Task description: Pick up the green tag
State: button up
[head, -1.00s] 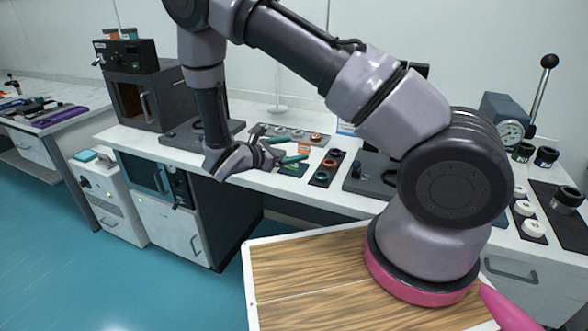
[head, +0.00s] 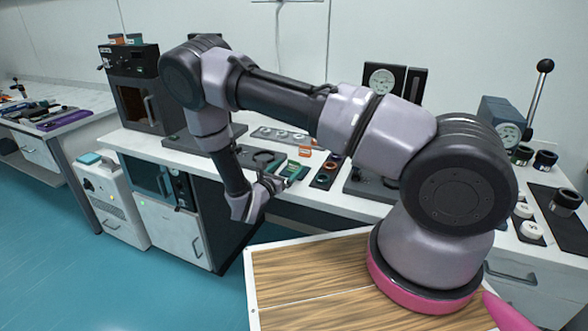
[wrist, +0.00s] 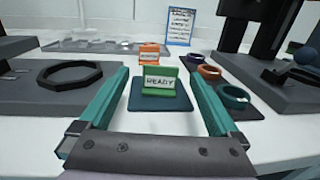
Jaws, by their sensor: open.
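The green tag (wrist: 160,80) reads "READY" and stands upright on a dark teal square mat (wrist: 158,103) in the wrist view. My gripper (wrist: 163,84) is open, with one teal finger on each side of the tag's line. The tag is centred between the fingers, a little beyond their near parts, and no contact shows. In the head view, my gripper (head: 292,172) is low at the front edge of the bench, and the tag is hard to make out behind the fingers.
An orange tag (wrist: 149,53) stands behind the green one. A dark tray with several coloured rings (wrist: 235,95) lies to the right. A black ring fixture (wrist: 70,74) is to the left. A small sign (wrist: 181,26) stands at the back.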

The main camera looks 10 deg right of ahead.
aim_at(293, 161)
jog(key=x, duration=0.4)
jog(key=shift+r, duration=0.3)
jog(key=c, duration=1.4)
